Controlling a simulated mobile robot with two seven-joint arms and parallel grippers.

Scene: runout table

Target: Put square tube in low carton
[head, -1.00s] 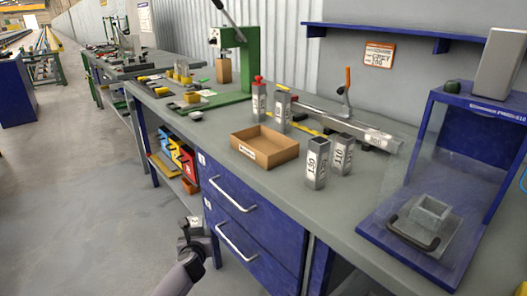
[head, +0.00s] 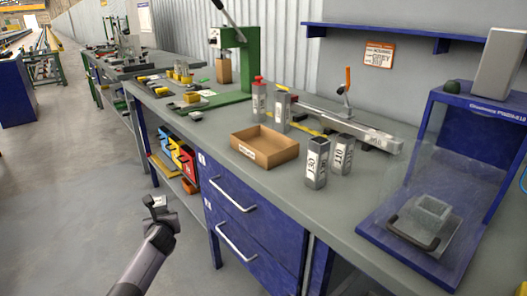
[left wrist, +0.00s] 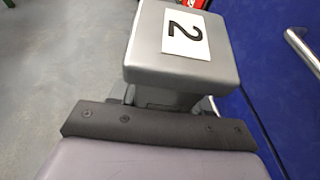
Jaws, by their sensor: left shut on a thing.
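My left gripper (head: 157,207) is low at the left, over the floor beside the bench, apart from everything on the worktop. In the left wrist view it is shut on a grey square-edged block (left wrist: 180,72) with a white label marked 2; I cannot tell if this is a square tube. The low carton (head: 285,154), brown and open, sits on the bench and looks empty. A square grey tube marked 130 (head: 316,168) stands upright right of it. A grey tube marked 110 (head: 342,156) stands next to that one. My right gripper is not in view.
Two more upright tubes stand behind the carton, one with a red top (head: 259,100) and one plain (head: 281,112). A long tube (head: 350,128) lies behind. A green press (head: 240,60) is further back. Blue drawers (head: 230,200) with handles are below the worktop. A blue stand is at right.

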